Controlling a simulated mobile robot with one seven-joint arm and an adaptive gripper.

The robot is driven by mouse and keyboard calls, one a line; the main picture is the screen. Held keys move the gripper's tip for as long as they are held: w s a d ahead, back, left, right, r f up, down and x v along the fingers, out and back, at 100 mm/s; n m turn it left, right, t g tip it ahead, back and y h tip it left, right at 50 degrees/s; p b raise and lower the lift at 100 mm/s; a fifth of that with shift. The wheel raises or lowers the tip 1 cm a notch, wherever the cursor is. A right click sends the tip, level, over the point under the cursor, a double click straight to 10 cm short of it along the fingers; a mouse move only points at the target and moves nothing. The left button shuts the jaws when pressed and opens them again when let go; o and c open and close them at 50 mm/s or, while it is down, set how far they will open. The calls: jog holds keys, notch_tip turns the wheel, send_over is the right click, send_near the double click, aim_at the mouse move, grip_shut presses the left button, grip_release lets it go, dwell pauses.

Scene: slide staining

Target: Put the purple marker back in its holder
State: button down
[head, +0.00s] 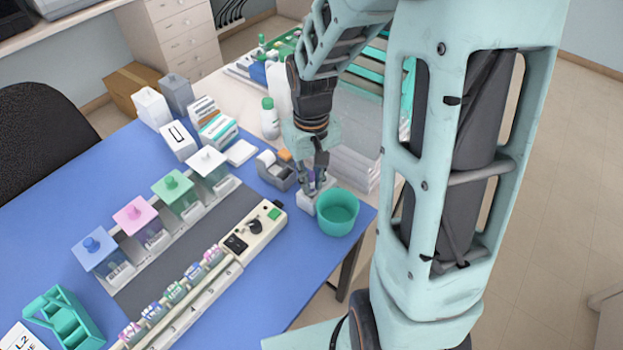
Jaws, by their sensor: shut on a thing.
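My gripper (318,176) points down at the far right corner of the blue table, just left of my arm's large link. It is shut on the purple marker (317,184), of which only a small purple part shows between the fingers. A small white block-like holder (306,203) stands directly below the fingers. The marker's lower end is at or just above the holder's top; I cannot tell whether it is inside. The fingers hide most of the marker and part of the holder.
A teal cup (338,213) stands right beside the holder, near the table edge. A grey tape dispenser (274,170) is close on the left. A white bottle (270,118) stands behind. Staining jars with coloured lids (134,214) and a control box (254,228) lie further left.

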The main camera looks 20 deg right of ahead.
jog(key=shift+f, duration=0.25)
dwell(0.3)
jog(key=c, duration=1.9)
grip_release()
jog(key=shift+r, duration=0.1)
notch_tip(320, 180, up, 12)
jog(key=shift+f, duration=0.1)
jog(key=shift+d, duration=0.1)
